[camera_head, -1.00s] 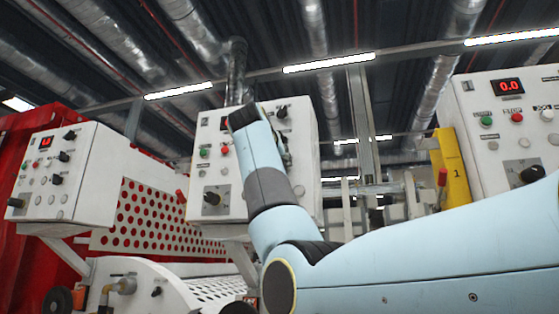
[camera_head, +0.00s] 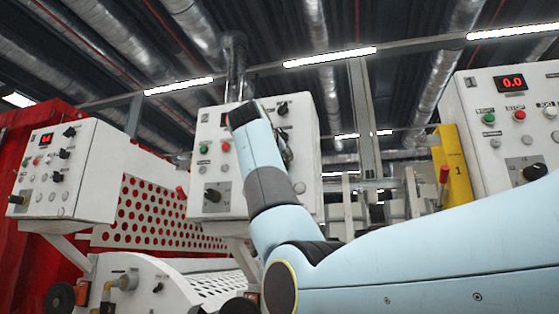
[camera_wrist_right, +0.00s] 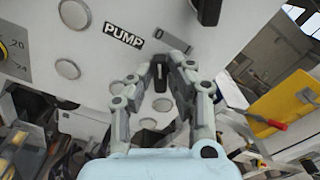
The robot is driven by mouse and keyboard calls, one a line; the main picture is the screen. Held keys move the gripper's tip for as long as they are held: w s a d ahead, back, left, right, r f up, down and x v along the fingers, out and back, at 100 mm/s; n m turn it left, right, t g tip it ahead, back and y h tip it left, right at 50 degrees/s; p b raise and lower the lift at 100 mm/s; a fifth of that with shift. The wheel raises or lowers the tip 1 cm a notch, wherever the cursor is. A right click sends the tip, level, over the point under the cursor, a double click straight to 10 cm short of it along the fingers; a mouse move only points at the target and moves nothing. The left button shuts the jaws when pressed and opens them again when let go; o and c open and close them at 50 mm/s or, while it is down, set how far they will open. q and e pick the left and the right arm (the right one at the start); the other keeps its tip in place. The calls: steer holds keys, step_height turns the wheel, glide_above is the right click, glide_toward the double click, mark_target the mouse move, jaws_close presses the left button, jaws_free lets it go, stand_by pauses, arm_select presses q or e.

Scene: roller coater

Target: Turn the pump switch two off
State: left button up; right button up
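The pump switch (camera_wrist_right: 159,74) is a small black knob on the white cabinet face, near the centre of the right wrist view. A black PUMP label (camera_wrist_right: 123,35) is up and left of it, and a 0 mark is just above. My right gripper (camera_wrist_right: 160,70) has one finger on each side of the knob, with what looks like a narrow gap; contact cannot be made out. In the head view the right gripper (camera_head: 286,150) is mostly hidden behind my arm, at the middle control cabinet (camera_head: 300,165). My left gripper is out of view.
Round grey buttons (camera_wrist_right: 68,69) sit around the switch. Another black knob (camera_head: 282,108) is higher on the middle cabinet. A left cabinet (camera_head: 95,170) and a right cabinet (camera_head: 460,125) flank it. A yellow post (camera_head: 453,165) stands right of my arm.

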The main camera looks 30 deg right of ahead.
steer(key=o, duration=0.3)
steer(key=shift+o, duration=0.2)
steer(key=v, duration=1.2)
steer(key=shift+f, duration=0.1)
